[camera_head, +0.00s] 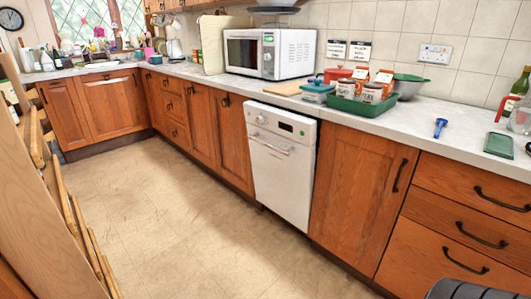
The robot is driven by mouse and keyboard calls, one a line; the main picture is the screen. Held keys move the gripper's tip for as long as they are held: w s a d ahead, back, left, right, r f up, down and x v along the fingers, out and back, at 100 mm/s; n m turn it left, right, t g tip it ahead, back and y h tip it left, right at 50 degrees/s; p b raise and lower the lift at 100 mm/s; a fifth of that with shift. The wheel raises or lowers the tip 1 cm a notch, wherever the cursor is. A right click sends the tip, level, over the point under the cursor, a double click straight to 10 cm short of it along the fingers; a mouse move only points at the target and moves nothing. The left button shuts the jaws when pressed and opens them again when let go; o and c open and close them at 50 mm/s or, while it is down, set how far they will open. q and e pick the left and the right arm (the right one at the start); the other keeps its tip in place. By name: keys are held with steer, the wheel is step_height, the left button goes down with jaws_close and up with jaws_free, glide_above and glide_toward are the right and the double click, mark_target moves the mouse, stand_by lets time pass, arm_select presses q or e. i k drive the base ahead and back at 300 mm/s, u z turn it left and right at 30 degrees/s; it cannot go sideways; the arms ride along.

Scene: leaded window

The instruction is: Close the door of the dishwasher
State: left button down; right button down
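The white dishwasher (270,120) is set under the counter between wooden cabinets, right of the middle of the view. Its door (280,185) stands nearly upright, with a bar handle (268,144) across its upper part. The door's top stands a little forward of the cabinet fronts, with a dark strip along its right side. I cannot tell whether it is latched. Neither of my grippers is in view. A dark rounded part shows at the bottom right edge; I cannot tell which part it is.
The tiled floor (180,215) in front of the dishwasher is clear. A wooden rack-like unit (45,200) stands close on the left. The counter (420,115) above holds a microwave (272,53), a green tray (362,108) and several small items. Drawers (460,235) are at right.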

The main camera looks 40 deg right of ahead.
mark_target(283, 160)
steer(key=k, duration=0.5)
steer(key=z, duration=0.95)
steer(key=i, duration=2.2)
steer(key=z, duration=1.2)
